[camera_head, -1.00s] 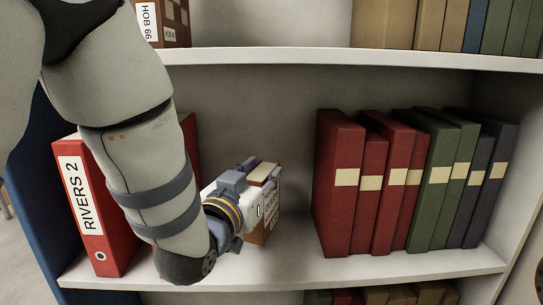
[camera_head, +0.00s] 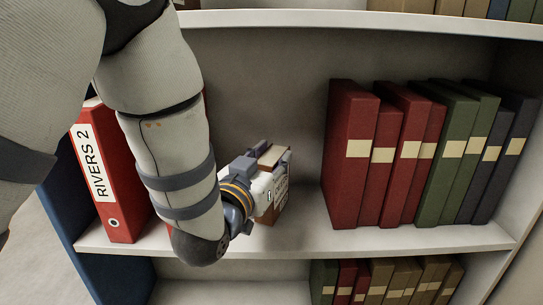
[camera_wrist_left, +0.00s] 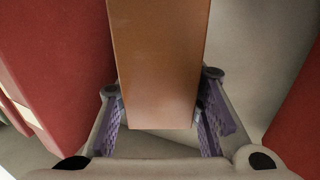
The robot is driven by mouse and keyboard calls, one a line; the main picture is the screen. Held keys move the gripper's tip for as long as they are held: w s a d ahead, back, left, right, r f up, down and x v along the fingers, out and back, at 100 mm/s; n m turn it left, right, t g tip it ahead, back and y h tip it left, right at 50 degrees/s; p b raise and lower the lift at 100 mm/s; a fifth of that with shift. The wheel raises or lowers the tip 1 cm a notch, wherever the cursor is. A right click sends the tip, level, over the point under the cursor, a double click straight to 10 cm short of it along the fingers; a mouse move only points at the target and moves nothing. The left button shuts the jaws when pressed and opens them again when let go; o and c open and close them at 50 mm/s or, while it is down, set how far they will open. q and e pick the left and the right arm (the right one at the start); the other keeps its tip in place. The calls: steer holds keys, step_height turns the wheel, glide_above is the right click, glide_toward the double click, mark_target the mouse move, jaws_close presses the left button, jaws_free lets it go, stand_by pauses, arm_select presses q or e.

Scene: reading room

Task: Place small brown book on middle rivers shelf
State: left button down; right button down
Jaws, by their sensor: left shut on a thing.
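The small brown book (camera_head: 281,194) is upright in my left gripper (camera_head: 264,178), over the middle shelf (camera_head: 310,240). In the left wrist view the brown book (camera_wrist_left: 157,65) stands between the two purple-padded fingers of my left gripper (camera_wrist_left: 160,112), which is shut on it. A red binder marked RIVERS 2 (camera_head: 103,180) stands at the left end of the shelf, partly behind my arm. I cannot tell whether the book's lower edge touches the shelf. My right gripper is not in view.
A row of red, green and dark grey books (camera_head: 350,165) stands on the right half of the shelf. A gap lies between the brown book and this row. Another shelf with books (camera_head: 375,280) is below. An upper shelf board (camera_head: 300,20) runs above.

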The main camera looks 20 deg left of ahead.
arm_select(q)
steer(key=shift+f, duration=0.25)
steer(key=c, duration=1.1)
jaws_free()
steer(key=shift+o, duration=0.2)
